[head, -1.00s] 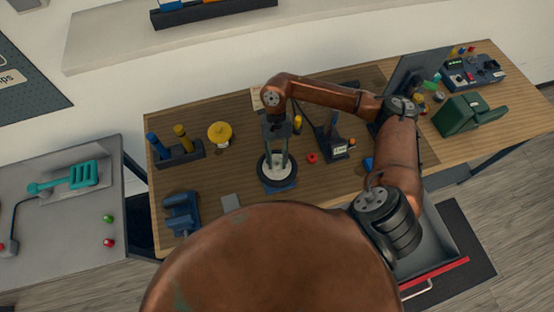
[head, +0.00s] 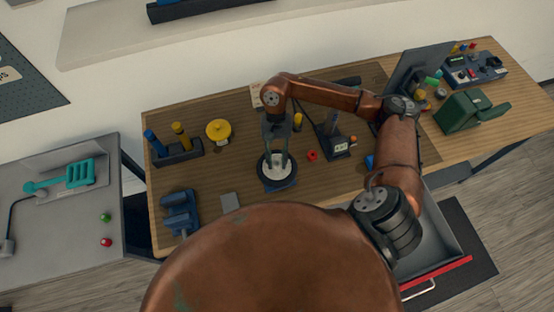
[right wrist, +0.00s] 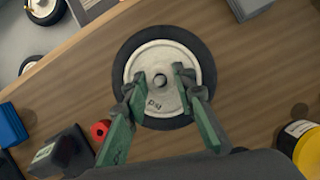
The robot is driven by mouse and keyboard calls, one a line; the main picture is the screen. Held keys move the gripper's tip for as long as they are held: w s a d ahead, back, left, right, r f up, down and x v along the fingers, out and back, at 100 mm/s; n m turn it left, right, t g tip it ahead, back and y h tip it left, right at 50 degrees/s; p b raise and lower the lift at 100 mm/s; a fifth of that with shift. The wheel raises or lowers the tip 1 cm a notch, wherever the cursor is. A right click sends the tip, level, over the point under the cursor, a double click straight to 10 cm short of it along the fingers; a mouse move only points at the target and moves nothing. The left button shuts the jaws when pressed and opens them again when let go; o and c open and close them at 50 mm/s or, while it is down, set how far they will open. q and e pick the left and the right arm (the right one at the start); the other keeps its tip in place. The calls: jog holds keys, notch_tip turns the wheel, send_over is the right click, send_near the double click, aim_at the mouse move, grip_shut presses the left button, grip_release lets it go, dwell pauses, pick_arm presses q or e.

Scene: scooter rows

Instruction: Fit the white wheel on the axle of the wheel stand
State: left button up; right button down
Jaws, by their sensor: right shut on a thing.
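The white wheel (head: 270,166), a pale disc with a black tyre, lies flat over the blue base of the wheel stand (head: 280,187) in the head view. In the right wrist view the wheel (right wrist: 145,60) fills the middle, and a round grey pin end (right wrist: 160,80) shows at its centre. The tyre hides the stand there. My right gripper (head: 277,155) points straight down, and its green fingers are closed on the wheel's hub, one on each side of the pin, as the right wrist view (right wrist: 160,79) shows. My left gripper is not in view.
A small red ring (head: 313,155) and a dark device with a display (head: 338,148) stand right of the wheel. An open drawer (head: 440,240) is front right.

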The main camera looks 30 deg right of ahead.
jog(key=c, duration=1.5)
grip_release()
jog(key=v, duration=1.2)
jog(key=shift+s, duration=0.1)
